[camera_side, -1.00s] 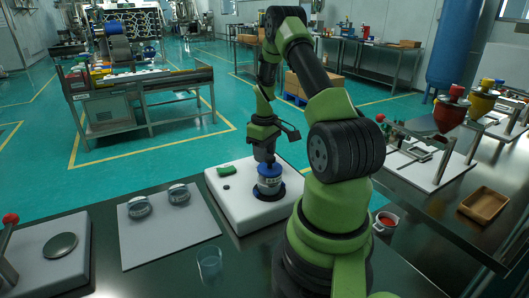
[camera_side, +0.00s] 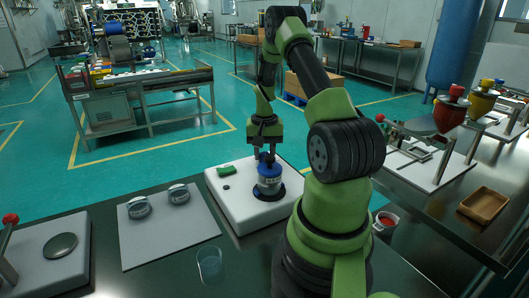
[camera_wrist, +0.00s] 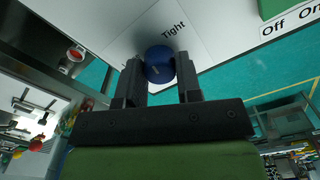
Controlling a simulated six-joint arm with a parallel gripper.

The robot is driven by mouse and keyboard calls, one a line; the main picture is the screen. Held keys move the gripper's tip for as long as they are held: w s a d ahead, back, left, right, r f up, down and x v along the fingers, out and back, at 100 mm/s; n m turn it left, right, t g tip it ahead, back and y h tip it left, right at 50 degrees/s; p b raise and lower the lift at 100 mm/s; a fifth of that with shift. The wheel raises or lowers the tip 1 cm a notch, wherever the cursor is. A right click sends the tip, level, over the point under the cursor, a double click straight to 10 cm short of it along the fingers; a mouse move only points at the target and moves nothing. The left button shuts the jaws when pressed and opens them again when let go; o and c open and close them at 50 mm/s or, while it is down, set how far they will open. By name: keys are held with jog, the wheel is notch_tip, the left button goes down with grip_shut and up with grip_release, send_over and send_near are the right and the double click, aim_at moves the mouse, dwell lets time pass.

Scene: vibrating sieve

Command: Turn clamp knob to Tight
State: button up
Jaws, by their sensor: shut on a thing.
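A pale mark shows on the knob face. Any other clamp label is hidden.
A green switch (camera_side: 227,170) sits on the base, with "Off" and "On" labels (camera_wrist: 290,22) in the wrist view. Two round metal pieces (camera_side: 158,200) lie on a pale mat at left. A clear glass (camera_side: 209,262) stands in front. A brown tray (camera_side: 485,204) is at right.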

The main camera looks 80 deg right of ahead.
aim_at(264, 154)
jog(key=m, duration=0.4)
jog(key=shift+m, duration=0.4)
jog(key=m, duration=0.4)
jog(key=shift+m, duration=0.3)
jog(key=o, duration=0.9)
jog(key=shift+o, duration=0.2)
jog(key=shift+r, duration=0.1)
notch_tip(264, 154, up, 10)
